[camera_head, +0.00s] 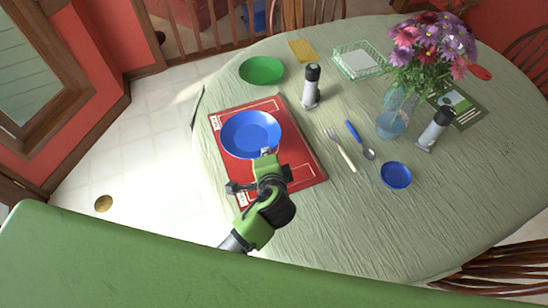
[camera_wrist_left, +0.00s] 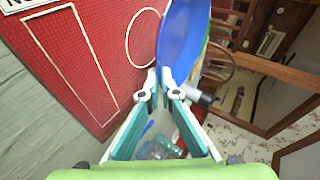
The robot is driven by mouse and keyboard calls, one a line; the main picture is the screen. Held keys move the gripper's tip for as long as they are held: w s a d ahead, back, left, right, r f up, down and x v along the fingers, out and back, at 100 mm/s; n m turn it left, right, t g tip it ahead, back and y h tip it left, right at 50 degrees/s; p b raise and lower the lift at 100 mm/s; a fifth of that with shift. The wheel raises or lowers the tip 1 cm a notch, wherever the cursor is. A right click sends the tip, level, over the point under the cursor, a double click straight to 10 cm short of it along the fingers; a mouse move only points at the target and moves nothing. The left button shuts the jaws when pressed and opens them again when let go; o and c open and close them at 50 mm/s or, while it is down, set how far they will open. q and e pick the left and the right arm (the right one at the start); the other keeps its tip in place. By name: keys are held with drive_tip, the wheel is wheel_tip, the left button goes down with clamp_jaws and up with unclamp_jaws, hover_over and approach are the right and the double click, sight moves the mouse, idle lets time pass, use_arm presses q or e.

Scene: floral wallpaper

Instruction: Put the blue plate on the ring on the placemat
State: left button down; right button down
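The blue plate (camera_head: 250,132) is over the upper left part of the red placemat (camera_head: 305,165) in the head view. My left gripper (camera_head: 267,154) is shut on the plate's near rim. In the left wrist view the fingertips (camera_wrist_left: 169,76) meet at the edge of the blue plate (camera_wrist_left: 183,38). That view shows the plate tilted against the camera and apparently raised off the mat. The white ring (camera_wrist_left: 128,40) on the placemat shows beside the plate there. In the head view the plate hides the ring. My right gripper is out of view.
A green plate (camera_head: 262,70) lies beyond the placemat. A shaker (camera_head: 311,88) stands behind its far right corner. A fork (camera_head: 341,150), a blue-handled spoon (camera_head: 360,140) and a small blue bowl (camera_head: 396,175) lie to the right. A flower vase (camera_head: 396,115) stands farther right.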

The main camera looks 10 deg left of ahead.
use_arm(q)
drive_tip(key=w+f, duration=0.1)
drive_tip(key=f, duration=0.1)
drive_tip(key=w+d+f, duration=0.1)
drive_tip(key=w+f, duration=0.1)
drive_tip(key=shift+d, duration=0.2)
drive_tip(key=shift+f, duration=1.6)
drive_tip(key=c, duration=2.6)
unclamp_jaws()
drive_tip(key=shift+o, duration=0.2)
drive_tip(key=v, duration=1.2)
drive_tip(key=shift+d, duration=0.1)
